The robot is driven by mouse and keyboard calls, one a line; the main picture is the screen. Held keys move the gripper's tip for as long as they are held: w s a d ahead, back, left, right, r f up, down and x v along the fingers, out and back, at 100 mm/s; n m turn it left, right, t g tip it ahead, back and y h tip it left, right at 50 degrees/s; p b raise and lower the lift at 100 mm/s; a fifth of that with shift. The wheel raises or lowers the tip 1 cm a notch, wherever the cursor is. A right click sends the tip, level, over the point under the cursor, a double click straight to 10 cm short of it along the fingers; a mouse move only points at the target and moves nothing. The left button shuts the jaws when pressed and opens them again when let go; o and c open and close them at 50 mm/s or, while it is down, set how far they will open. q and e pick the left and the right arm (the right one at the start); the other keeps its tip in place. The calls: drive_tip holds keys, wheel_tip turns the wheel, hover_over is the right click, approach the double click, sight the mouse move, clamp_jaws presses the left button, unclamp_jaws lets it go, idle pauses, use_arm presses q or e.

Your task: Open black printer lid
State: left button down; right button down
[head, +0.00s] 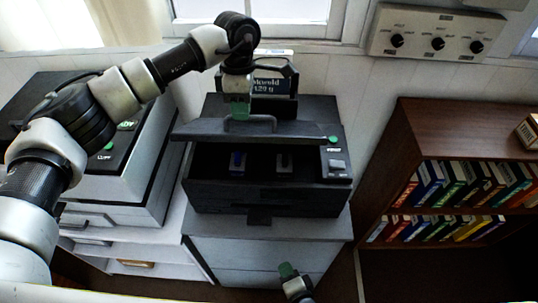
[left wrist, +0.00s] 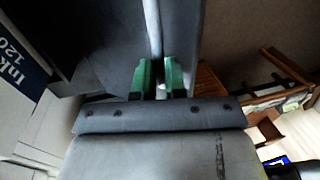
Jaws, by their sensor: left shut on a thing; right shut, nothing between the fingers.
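The black printer (head: 265,200) stands in the middle of the head view. A handle (head: 262,119) sits on the lid. My left gripper (head: 238,109) is shut on the left part of the handle. In the left wrist view its green fingers (left wrist: 158,76) close on the handle's grey bar. My right gripper (head: 288,270) is shut and empty, low in front of the cabinet, apart from the printer.
The printer stands on a grey cabinet (head: 270,250). A second machine (head: 130,165) with a dark top is at left, partly behind my left arm. A brown bookshelf (head: 440,130) stands at right. A knob panel (head: 435,35) is on the wall.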

use_arm(q)
drive_tip(key=shift+w+a+f, duration=0.1)
drive_tip(key=shift+a+f, duration=0.05)
drive_tip(key=shift+f, duration=0.25)
use_arm(e)
drive_tip(key=w+a+r+m+t+h, duration=0.1)
drive_tip(key=a+r+m+t+h, duration=0.25)
drive_tip(key=r+m, duration=0.95)
drive_tip(key=w+a+r+m+t+h, duration=0.15)
drive_tip(key=r+m+t, duration=0.25)
drive_tip(key=r+m, duration=0.9)
drive_tip(key=w+r+n, duration=0.1)
drive_tip(key=w+r, duration=0.6)
drive_tip(key=w, duration=0.4)
drive_tip(key=shift+w+r+n, duration=0.2)
drive_tip(key=shift+w+n, duration=0.05)
drive_tip(key=shift+n, duration=0.15)
drive_tip(key=shift+a, duration=0.1)
